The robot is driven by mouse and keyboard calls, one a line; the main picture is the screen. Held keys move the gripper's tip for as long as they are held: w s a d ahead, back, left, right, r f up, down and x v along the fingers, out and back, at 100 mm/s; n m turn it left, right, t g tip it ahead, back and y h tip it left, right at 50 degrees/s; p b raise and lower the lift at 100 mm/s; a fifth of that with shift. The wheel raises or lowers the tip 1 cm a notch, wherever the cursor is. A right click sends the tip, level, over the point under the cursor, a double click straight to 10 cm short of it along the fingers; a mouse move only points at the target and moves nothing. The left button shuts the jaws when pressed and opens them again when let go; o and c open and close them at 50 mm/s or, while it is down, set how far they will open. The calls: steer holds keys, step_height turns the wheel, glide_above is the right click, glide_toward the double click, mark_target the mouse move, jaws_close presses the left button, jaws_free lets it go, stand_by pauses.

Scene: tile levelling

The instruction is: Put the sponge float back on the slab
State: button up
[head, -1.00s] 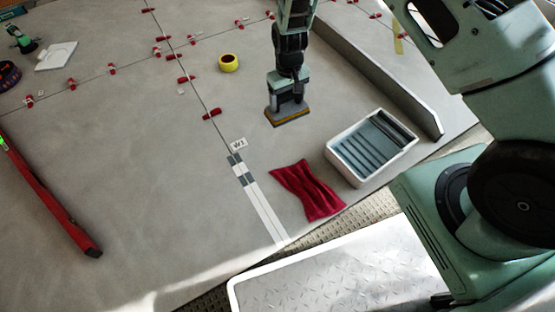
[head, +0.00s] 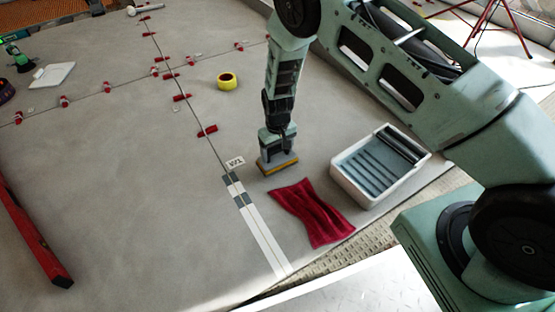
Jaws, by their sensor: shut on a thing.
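The sponge float (head: 278,165) shows as a flat block with a yellow-orange lower edge. It is low over the grey slab (head: 130,150), just above the red cloth; I cannot tell whether it touches the slab. My gripper (head: 277,147) points down and is shut on the float from above. The gripper and wrist hide the float's handle.
A red cloth (head: 312,211) lies close in front of the float. A white tray (head: 381,165) with a ribbed inside stands to the right. A yellow tape roll (head: 227,81), several red clips (head: 207,131) and a red level (head: 28,232) lie on the slab. The left middle is clear.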

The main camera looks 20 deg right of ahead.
step_height(320, 180, down, 3)
steer(key=shift+r+b, duration=0.1)
steer(key=shift+b, duration=0.65)
steer(key=o, duration=1.5)
steer(key=shift+c, duration=0.2)
